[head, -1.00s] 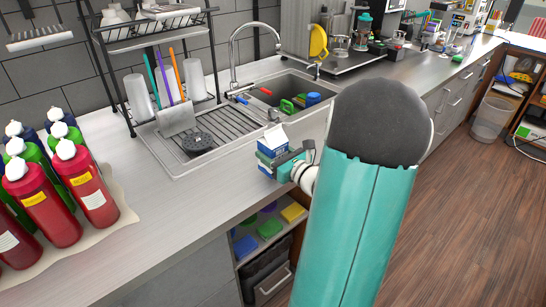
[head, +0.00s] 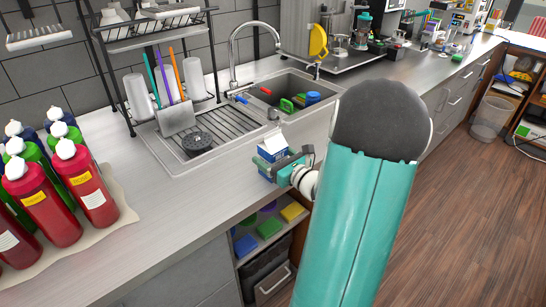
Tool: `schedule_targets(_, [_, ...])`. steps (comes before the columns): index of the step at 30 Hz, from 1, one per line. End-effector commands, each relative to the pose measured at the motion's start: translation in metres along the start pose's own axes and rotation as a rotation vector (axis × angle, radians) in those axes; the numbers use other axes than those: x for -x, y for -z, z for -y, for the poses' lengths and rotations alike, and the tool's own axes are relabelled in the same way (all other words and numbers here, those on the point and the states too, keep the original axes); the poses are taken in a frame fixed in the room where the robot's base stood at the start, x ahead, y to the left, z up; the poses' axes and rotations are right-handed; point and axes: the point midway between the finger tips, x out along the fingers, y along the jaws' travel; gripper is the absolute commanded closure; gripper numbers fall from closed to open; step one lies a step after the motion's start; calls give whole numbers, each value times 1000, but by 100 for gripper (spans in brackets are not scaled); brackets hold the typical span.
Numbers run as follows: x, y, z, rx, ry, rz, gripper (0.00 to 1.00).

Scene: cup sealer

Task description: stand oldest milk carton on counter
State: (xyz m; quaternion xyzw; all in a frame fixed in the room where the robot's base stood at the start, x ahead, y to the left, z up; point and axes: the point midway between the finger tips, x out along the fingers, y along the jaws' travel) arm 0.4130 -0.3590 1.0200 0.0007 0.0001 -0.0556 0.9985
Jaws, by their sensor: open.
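A small milk carton (head: 272,147), white on top with blue sides, is at the front of the counter (head: 215,195), just in front of the sink. It looks roughly upright. My gripper (head: 281,163) is at the carton from the right, its jaws open around or beside the carton's lower part. My gripper and arm hide part of the carton, and I cannot tell whether its base rests fully on the counter. No date on the carton is readable.
The sink (head: 285,98) and a drying rack (head: 160,70) are behind the carton. Several red, green and blue bottles (head: 45,205) stand on the left. The counter between the bottles and the carton is clear. An open shelf with coloured sponges (head: 269,228) lies below the edge.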

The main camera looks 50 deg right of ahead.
Motion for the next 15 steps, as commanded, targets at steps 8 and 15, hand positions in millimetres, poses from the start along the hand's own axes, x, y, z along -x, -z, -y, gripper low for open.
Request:
schedule_targets(8, [43,-1,1,2,4,-1,19])
schedule_targets(15, [94,0,0,0,3,0,19])
